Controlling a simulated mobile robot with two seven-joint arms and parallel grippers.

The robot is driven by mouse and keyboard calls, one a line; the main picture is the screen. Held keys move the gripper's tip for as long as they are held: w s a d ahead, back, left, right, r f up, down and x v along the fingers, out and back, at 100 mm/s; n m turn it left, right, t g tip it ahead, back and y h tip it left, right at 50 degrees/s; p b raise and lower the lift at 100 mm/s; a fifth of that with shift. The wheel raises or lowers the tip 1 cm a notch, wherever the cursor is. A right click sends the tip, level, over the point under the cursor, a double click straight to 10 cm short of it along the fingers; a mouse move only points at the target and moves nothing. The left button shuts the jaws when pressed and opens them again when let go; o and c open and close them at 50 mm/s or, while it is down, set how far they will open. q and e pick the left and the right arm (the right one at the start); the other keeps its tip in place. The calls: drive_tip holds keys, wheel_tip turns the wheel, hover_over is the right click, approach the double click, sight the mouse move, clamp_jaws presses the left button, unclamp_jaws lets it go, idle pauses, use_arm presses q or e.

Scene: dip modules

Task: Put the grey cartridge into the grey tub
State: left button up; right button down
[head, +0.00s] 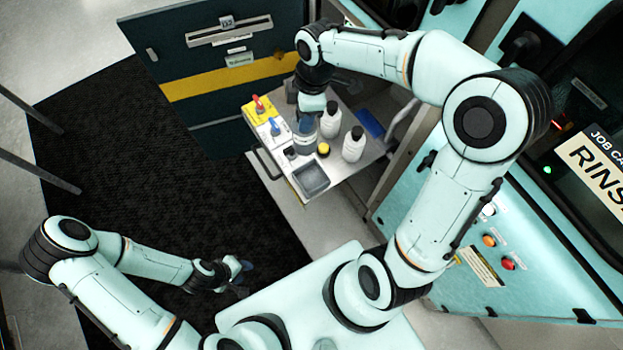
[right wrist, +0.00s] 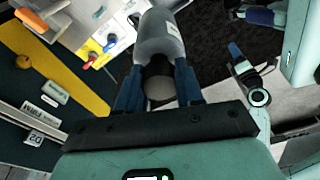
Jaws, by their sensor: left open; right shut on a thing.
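The grey cartridge (head: 304,144) is a grey cylinder with a pale label, shown larger in the right wrist view (right wrist: 160,35). My right gripper (head: 306,124) is shut on it, with a blue finger on either side of its dark end. It is over the metal shelf; I cannot tell whether it touches the shelf. The grey tub (head: 311,178) is a shallow open square container near the shelf's front edge, nearer to me than the cartridge. It looks empty. My left gripper (head: 241,272) is open and empty, low over the dark mat, away from the shelf.
The metal shelf (head: 345,178) also holds two white bottles (head: 353,146) with black caps, a yellow-topped jar (head: 323,149), a yellow block with a red handle (head: 258,108), a blue-handled piece (head: 273,128) and a blue item (head: 370,123). A dark cabinet (head: 215,65) stands behind.

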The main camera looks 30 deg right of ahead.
sight(313, 147)
drive_tip(key=s+r+n, duration=0.1)
drive_tip(key=n, duration=0.1)
drive_tip(key=s+r+n, duration=0.1)
drive_tip(key=n, duration=0.1)
drive_tip(key=shift+s+r+g, duration=0.1)
drive_tip(key=shift+s+g, duration=0.2)
drive_tip(key=shift+s, duration=0.1)
drive_tip(key=shift+s+n, duration=0.15)
drive_tip(key=shift+n, duration=0.25)
wheel_tip(313, 147, down, 16)
drive_tip(key=shift+r+b, duration=0.1)
drive_tip(key=shift+b, duration=0.8)
use_arm(q)
drive_tip(key=shift+s+f, duration=1.55)
drive_tip(key=shift+f, duration=0.05)
use_arm(e)
drive_tip(key=shift+f, duration=1.95)
use_arm(q)
drive_tip(key=shift+b, duration=0.3)
use_arm(e)
drive_tip(key=shift+f, duration=0.2)
drive_tip(key=c, duration=0.8)
unclamp_jaws()
drive_tip(key=shift+o, duration=0.4)
use_arm(q)
drive_tip(key=shift+s+f+g, duration=0.1)
drive_tip(key=shift+g, duration=0.2)
